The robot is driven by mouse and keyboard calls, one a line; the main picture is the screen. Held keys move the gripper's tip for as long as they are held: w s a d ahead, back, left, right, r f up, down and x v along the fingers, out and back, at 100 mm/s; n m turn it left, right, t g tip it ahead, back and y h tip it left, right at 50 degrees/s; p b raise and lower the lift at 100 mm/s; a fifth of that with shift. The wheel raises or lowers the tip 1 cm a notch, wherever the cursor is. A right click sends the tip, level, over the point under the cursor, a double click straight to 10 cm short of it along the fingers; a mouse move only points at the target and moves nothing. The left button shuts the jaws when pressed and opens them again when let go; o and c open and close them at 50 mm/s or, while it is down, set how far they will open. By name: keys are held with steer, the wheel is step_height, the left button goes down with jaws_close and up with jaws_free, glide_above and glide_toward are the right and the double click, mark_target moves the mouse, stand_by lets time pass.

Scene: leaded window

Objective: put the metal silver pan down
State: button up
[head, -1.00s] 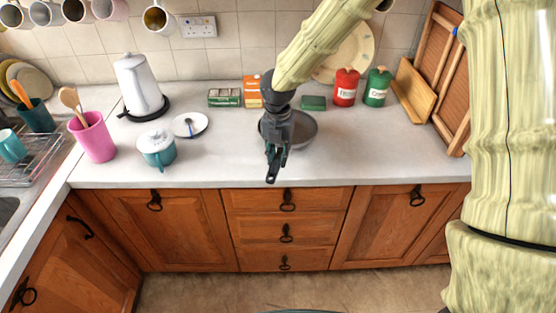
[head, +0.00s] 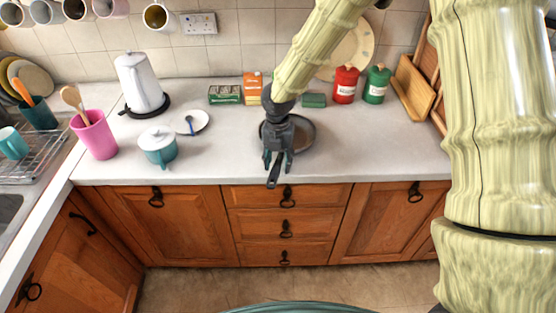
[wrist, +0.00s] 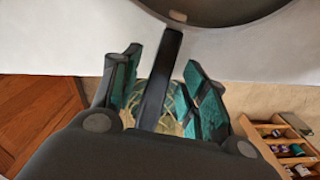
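The metal silver pan (head: 304,137) sits on the white worktop near its front edge, and appears to rest flat. Its dark handle (head: 274,176) points forward, with the tip over the worktop's edge. My gripper (head: 276,166) is over the handle with its fingers spread on either side. In the wrist view, the pan's rim (wrist: 215,14) shows at the top and the handle (wrist: 160,82) runs between my two teal-padded fingers (wrist: 165,85). Gaps show on both sides of the handle. My arm and gripper hide part of the pan's left side.
Behind the pan stand an orange box (head: 252,88), a green box (head: 314,100), a red canister (head: 345,84) and a green canister (head: 377,84). The worktop right of the pan (head: 390,150) is clear.

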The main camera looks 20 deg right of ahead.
steer(key=shift+r, duration=0.1)
step_height(320, 180, up, 12)
steer(key=b, duration=0.3)
stand_by(0.3)
